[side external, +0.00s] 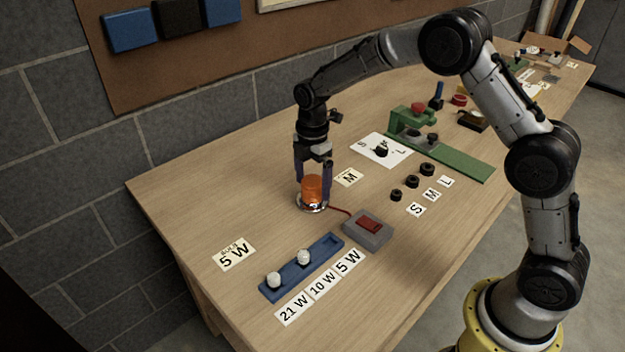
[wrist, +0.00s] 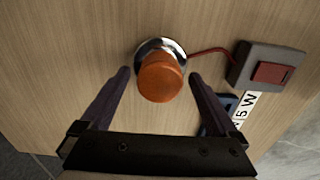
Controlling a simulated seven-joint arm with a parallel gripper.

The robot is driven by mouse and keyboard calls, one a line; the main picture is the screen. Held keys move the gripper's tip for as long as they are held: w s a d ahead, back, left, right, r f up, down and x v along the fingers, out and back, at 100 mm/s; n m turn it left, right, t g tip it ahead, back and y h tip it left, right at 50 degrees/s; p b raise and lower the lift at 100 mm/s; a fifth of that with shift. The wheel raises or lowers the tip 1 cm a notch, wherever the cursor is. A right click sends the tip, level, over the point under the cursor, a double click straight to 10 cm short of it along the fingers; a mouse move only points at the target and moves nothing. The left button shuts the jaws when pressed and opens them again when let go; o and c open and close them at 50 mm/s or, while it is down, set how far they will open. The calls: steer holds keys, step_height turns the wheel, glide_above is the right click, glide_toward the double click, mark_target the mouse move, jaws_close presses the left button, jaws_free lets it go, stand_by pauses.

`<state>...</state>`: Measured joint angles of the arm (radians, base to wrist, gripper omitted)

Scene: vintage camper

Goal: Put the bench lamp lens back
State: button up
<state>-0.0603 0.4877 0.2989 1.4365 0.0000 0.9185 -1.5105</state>
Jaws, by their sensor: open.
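The orange lamp lens (side external: 314,187) sits on the round silver lamp base (side external: 311,207) on the bench. In the wrist view the lens (wrist: 161,80) appears between my fingers, with the silver base (wrist: 175,47) showing behind it. My gripper (side external: 313,190) points down over the lamp with its two fingers spread on either side of the lens. In the wrist view gaps show between my gripper (wrist: 160,75) fingertips and the lens. I cannot tell whether the lens is seated fully in the base.
A red wire links the lamp to a grey switch box (side external: 368,230) with a red rocker. A blue bulb rack (side external: 316,256) holds white bulbs beside wattage cards (side external: 320,286). Black rings (side external: 412,182), letter cards and a green fixture (side external: 450,158) lie further right.

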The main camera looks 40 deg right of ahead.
mark_target(312, 180)
steer(key=shift+r, duration=0.1)
steer(key=s+r+m+t, duration=0.1)
steer(key=s+r+m, duration=0.15)
steer(key=r, duration=0.65)
steer(key=s+r+m, duration=0.1)
steer(key=s+r, duration=0.2)
steer(key=r, duration=0.6)
steer(key=s+d+m+t, duration=0.1)
steer(key=s+m+t, duration=0.1)
steer(key=s+m, duration=0.5)
steer(key=s+d+f+m+t, duration=0.1)
steer(key=s+m, duration=0.6)
steer(key=s, duration=1.2)
steer(key=shift+s+d+t, duration=0.3)
steer(key=shift+d+t, duration=0.15)
steer(key=shift+t, duration=0.35)
steer(key=shift+m, duration=0.25)
